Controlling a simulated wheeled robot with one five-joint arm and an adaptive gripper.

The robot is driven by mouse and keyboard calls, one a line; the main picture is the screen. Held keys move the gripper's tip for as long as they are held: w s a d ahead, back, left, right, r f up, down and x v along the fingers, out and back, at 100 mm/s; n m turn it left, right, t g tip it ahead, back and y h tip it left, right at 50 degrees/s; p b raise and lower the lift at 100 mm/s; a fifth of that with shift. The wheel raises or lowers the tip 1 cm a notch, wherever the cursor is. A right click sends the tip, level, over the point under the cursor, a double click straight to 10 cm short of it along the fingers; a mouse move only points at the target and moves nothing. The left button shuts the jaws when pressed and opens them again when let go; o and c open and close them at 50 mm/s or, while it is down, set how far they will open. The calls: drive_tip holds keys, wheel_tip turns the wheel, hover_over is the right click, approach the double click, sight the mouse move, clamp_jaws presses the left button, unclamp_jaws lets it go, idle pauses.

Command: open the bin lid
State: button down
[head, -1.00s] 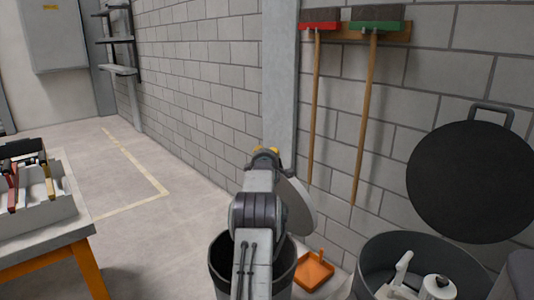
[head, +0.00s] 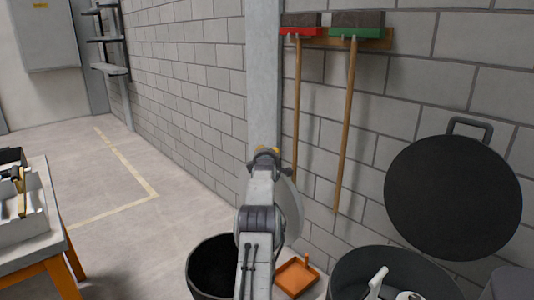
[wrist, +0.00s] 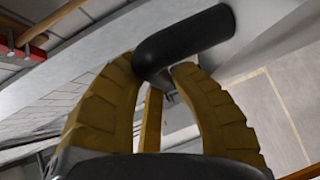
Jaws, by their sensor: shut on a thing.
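The bin (head: 212,268) is a dark round bin at the bottom of the head view, left of my arm, with its mouth uncovered. Its lid (head: 292,222) is a pale grey disc, partly hidden behind my arm, standing steeply tilted above the bin's right side. My gripper (head: 263,158) is at the lid's upper edge in the head view. In the wrist view, the yellow fingers of my gripper (wrist: 157,75) are closed around the black bar handle (wrist: 195,42) of the lid. Any hinge is hidden.
A second bin (head: 345,285) with a raised black lid (head: 452,197) stands at right, holding white items. An orange dustpan (head: 296,277) lies between the bins. Two brooms (head: 343,130) hang on the block wall. A table (head: 55,258) is at left, with clear floor beyond.

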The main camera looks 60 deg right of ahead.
drive_tip(key=shift+f, duration=0.25)
drive_tip(key=c, duration=1.1)
unclamp_jaws()
drive_tip(key=shift+c, duration=0.2)
drive_tip(key=shift+o, duration=1)
drive_tip(key=shift+f, duration=0.15)
drive_tip(key=shift+a+f, duration=0.1)
drive_tip(key=shift+a, duration=0.05)
drive_tip(key=r+v, duration=0.1)
drive_tip(key=v, duration=1.1)
drive_tip(key=shift+o, duration=0.2)
drive_tip(key=shift+r, duration=0.1)
